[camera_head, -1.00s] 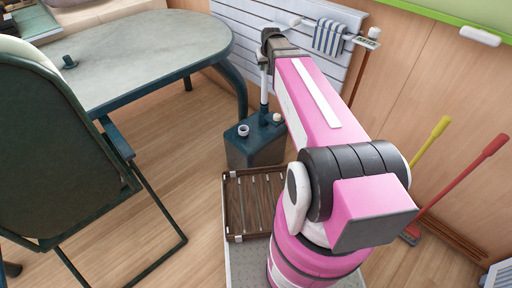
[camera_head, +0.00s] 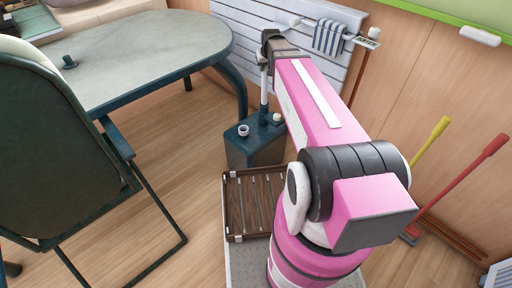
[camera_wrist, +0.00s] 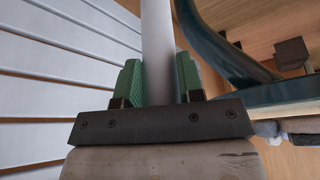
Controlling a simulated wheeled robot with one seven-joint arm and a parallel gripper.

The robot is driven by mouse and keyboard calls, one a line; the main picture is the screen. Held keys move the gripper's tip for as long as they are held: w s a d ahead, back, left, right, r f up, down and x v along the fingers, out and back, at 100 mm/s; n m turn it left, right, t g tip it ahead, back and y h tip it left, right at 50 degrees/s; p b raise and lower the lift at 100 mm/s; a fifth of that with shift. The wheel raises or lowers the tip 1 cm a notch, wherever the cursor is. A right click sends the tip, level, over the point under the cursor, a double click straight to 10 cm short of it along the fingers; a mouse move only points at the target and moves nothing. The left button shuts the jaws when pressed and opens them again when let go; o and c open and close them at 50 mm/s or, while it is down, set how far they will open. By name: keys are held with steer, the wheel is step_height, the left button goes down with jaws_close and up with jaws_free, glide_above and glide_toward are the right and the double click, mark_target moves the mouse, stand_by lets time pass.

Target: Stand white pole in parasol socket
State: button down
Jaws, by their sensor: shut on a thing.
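The white pole (camera_head: 264,86) stands about upright below my gripper (camera_head: 264,62) in the head view. In the wrist view the pole (camera_wrist: 158,50) runs between the green finger pads of my gripper (camera_wrist: 160,82), which is shut on it. Below is a dark teal, box-shaped base (camera_head: 256,148). A short dark upright tube, seemingly the parasol socket (camera_head: 264,116), rises from its top. The pole's lower end lines up with this tube. I cannot tell how deep it sits inside, or whether it only touches.
A white cup-like piece (camera_head: 243,130) and a pale knob (camera_head: 277,118) are on the base's top. A brown slatted crate (camera_head: 234,205) lies in front. A table (camera_head: 150,55) and folding chair (camera_head: 60,150) stand left. A slatted wall panel (camera_head: 240,35) is behind. Brooms lean right.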

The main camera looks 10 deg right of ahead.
steer(key=shift+f, duration=2.55)
stand_by(2.5)
steer(key=c, duration=0.7)
jaws_free()
steer(key=shift+o, duration=0.2)
steer(key=shift+r, duration=0.1)
steer(key=v, duration=1)
steer(key=shift+r, duration=0.3)
steer(key=shift+s, duration=0.1)
steer(key=s+f+m+g, duration=0.1)
steer(key=s+f+g, duration=0.3)
steer(key=s+f, duration=1.3)
steer(key=shift+s+g, duration=0.3)
steer(key=shift+s, duration=0.75)
